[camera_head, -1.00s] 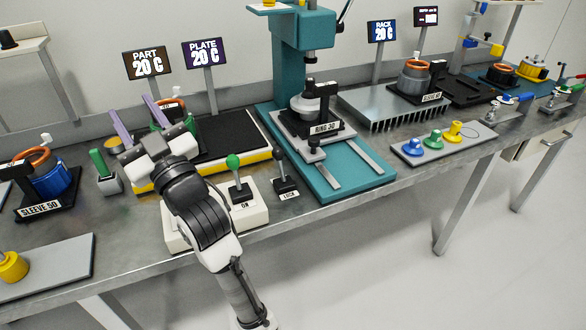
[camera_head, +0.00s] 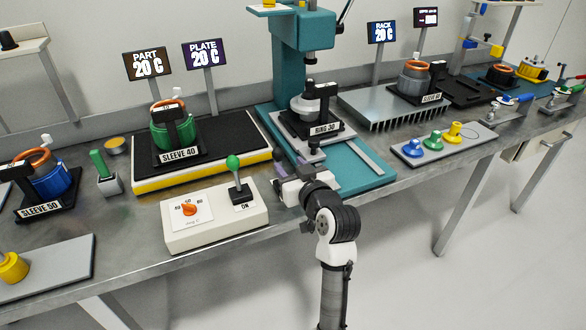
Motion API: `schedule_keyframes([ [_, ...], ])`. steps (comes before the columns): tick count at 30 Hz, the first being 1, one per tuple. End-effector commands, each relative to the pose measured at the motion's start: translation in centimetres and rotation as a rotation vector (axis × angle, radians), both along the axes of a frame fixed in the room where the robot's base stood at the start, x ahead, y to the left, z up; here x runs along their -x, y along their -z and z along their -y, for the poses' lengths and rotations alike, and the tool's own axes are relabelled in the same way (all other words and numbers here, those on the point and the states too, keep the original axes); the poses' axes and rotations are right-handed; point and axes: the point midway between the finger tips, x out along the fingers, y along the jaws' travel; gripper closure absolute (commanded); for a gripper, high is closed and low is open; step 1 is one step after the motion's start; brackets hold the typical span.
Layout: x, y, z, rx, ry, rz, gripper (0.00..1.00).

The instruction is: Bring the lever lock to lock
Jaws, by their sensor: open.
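My gripper (camera_head: 291,163) is open at the front edge of the teal press (camera_head: 355,180), right of the white control box (camera_head: 215,228). Its purple fingers point away from the camera, over the spot where the lever lock stands. The lever lock, a black-knobbed lever with a LOCK plate, is hidden behind my gripper now, so its position and any contact cannot be told. A green-knobbed lever (camera_head: 234,163) marked ON stands upright on the control box, to the left of my gripper.
The RING 30 fixture (camera_head: 324,130) sits on the press just behind my gripper. The SLEEVE 40 part (camera_head: 173,128) stands on the black-topped plate (camera_head: 243,145) at the left. A grey tray with coloured knobs (camera_head: 470,148) lies to the right.

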Motion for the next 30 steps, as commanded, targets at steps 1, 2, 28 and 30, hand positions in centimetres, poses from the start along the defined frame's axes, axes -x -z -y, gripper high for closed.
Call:
schedule_keyframes([
  [1, -0.3, -0.1, -0.2, 0.001, -0.001, 0.000, 0.57],
  [2, -0.5, -0.1, -0.2, 0.001, -0.001, 0.002, 0.57],
  [28, -7.0, 0.7, -2.6, 0.002, 0.000, 0.002, 0.57],
  [30, -6.9, 0.9, -2.6, 0.001, 0.000, 0.003, 0.57],
])
